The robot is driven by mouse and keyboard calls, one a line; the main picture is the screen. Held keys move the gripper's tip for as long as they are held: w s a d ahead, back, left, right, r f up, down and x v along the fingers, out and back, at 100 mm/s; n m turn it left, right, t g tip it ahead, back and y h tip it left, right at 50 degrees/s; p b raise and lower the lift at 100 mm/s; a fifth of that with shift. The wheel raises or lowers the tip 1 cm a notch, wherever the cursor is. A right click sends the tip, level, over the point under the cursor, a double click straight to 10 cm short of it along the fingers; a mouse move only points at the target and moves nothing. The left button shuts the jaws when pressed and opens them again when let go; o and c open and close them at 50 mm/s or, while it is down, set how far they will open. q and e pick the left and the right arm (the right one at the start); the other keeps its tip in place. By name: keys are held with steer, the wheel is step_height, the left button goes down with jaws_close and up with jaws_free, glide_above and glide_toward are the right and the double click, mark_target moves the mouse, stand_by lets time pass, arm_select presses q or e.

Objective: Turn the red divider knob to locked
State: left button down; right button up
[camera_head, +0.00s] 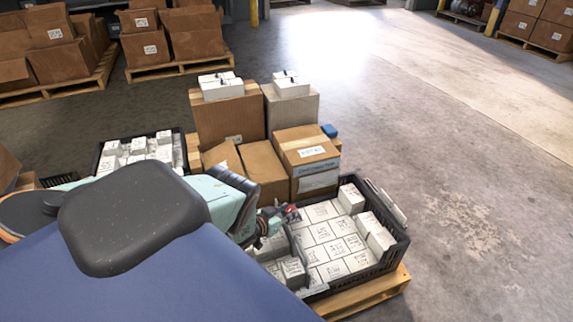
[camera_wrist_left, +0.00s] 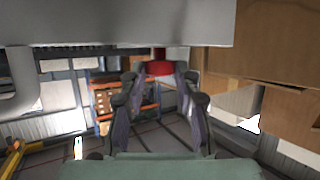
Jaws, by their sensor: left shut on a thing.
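My right gripper is not in view.
Cardboard boxes (camera_head: 263,172) stand close behind the crate. The crate rests on a wooden pallet (camera_head: 370,297). Another black crate (camera_head: 180,150) of white boxes is at the left. Open concrete floor (camera_head: 470,190) lies to the right.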

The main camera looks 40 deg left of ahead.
arm_select(q)
steer(key=shift+a+m+h, duration=0.3)
steer(key=shift+m+h, duration=0.6)
steer(key=shift+h, duration=0.2)
steer(key=shift+a+m+h, duration=0.1)
steer(key=shift+m+h, duration=0.4)
steer(key=shift+h, duration=0.1)
steer(key=c, duration=1)
jaws_free()
steer(key=shift+s, duration=0.15)
steer(key=shift+s+a+r, duration=0.15)
steer(key=shift+s+a, duration=0.05)
steer(key=shift+s, duration=0.15)
steer(key=shift+s+d+r, duration=0.1)
steer(key=shift+s+r, duration=0.2)
steer(key=shift+s, duration=0.2)
steer(key=shift+v, duration=4.9)
